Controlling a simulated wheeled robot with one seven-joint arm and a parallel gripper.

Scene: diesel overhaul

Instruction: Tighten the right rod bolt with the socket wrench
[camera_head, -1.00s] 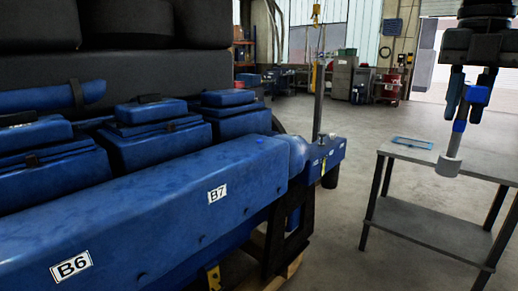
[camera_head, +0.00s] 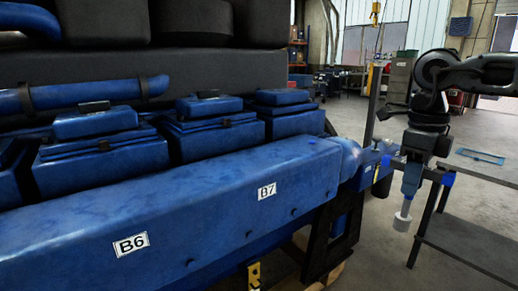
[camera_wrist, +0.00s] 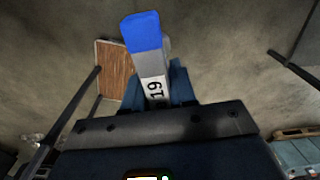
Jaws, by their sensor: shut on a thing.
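My gripper (camera_head: 412,190) is shut on the socket wrench, at the right of the head view beside the blue engine's end. In the wrist view, the wrench shows as a grey bar (camera_wrist: 153,75) marked 19 with a blue end, between the fingers (camera_wrist: 180,85). The blue engine (camera_head: 215,200) fills the left and middle of the head view, with labels B6 and B7 on its side. I cannot make out the right rod bolt in either view.
A thin upright post (camera_head: 371,100) stands by the engine's end. Open concrete floor lies behind.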

